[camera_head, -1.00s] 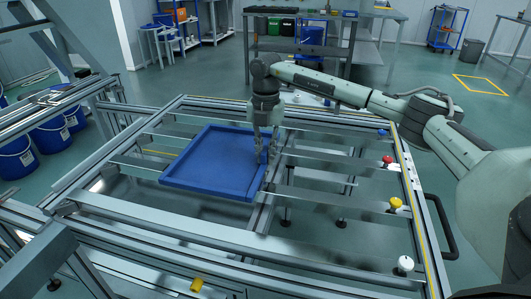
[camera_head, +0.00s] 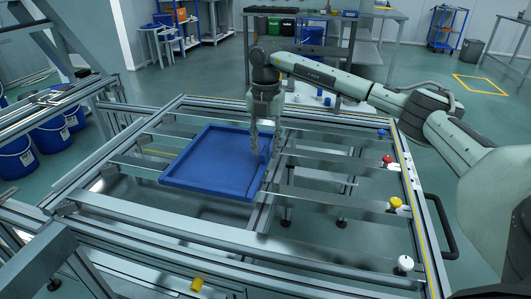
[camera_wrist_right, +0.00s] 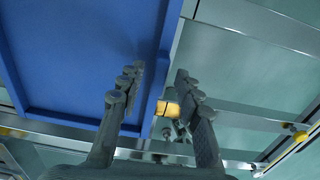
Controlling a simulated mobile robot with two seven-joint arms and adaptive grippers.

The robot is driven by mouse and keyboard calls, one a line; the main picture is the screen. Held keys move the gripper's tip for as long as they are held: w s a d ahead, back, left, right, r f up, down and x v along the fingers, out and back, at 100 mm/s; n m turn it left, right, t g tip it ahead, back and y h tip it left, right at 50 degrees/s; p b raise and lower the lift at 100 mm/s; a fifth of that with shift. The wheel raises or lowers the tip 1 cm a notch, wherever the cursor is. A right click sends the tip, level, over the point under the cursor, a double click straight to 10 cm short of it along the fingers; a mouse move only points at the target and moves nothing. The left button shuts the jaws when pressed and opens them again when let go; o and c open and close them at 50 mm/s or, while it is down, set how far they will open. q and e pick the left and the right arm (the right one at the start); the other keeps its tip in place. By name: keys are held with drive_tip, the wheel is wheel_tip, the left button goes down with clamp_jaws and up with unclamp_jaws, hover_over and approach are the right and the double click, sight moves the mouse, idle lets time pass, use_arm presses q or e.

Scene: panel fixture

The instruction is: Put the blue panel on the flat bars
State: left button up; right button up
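The blue panel (camera_head: 215,160), a shallow tray-like sheet with a raised rim, lies flat across the metal flat bars (camera_head: 330,201) in the left middle of the frame. My right gripper (camera_head: 265,152) is above the panel's right edge in the head view, pointing down. In the right wrist view the gripper (camera_wrist_right: 158,78) has its fingers apart, one over the blue panel (camera_wrist_right: 75,55) and the other beyond its rim. The rim runs between them, and I see no clear grip on it. My left gripper is not in view.
The fixture's right rail (camera_head: 415,215) carries a red knob (camera_head: 387,160), a yellow knob (camera_head: 395,203) and a white knob (camera_head: 405,263). The bars right of the panel are bare, with open gaps between them. A workbench (camera_head: 320,55) stands behind.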

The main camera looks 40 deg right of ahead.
wheel_tip(320, 180, up, 10)
idle(0.3)
drive_tip(key=shift+f, duration=0.15)
